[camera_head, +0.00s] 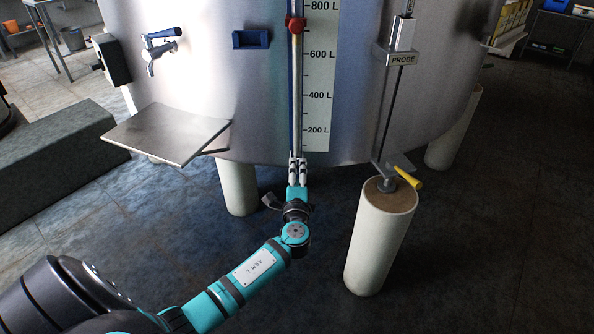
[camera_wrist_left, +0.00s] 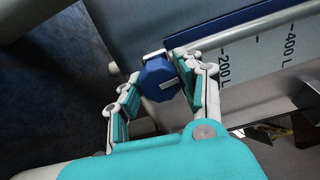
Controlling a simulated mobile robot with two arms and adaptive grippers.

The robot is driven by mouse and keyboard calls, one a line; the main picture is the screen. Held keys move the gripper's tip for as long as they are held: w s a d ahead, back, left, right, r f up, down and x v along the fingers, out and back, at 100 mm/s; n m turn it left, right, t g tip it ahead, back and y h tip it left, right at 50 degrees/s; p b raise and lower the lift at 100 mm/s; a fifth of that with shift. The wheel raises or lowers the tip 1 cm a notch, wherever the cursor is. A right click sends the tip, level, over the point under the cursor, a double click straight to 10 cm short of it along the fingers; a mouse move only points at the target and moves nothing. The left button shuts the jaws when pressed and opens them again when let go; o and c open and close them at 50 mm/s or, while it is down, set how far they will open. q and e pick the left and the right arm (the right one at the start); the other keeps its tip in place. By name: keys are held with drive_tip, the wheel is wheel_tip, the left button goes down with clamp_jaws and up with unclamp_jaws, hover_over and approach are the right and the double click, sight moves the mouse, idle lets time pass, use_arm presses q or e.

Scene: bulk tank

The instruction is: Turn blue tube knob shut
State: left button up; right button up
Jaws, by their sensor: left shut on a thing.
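In the head view the level tube (camera_head: 297,95) runs upright beside the litre scale, and the knob is hidden behind my gripper. My left gripper (camera_head: 297,168) is at the foot of the tube. In the wrist view its two fingers (camera_wrist_left: 158,82) are on either side of the knob, shut on it. My right gripper is in neither view.
The steel tank (camera_head: 215,90) stands on pale legs. A metal shelf (camera_head: 165,132) juts out at left, below a blue-handled tap (camera_head: 162,48). At right are the probe (camera_head: 402,57) and a yellow-handled valve (camera_head: 408,177) above a pale post (camera_head: 380,240). A red slider (camera_head: 296,24) sits high on the tube.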

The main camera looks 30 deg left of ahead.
use_arm(q)
drive_tip(key=shift+m, duration=0.6)
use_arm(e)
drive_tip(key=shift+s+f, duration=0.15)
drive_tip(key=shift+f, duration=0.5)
use_arm(q)
drive_tip(key=o, duration=1.2)
drive_tip(key=v, duration=1.2)
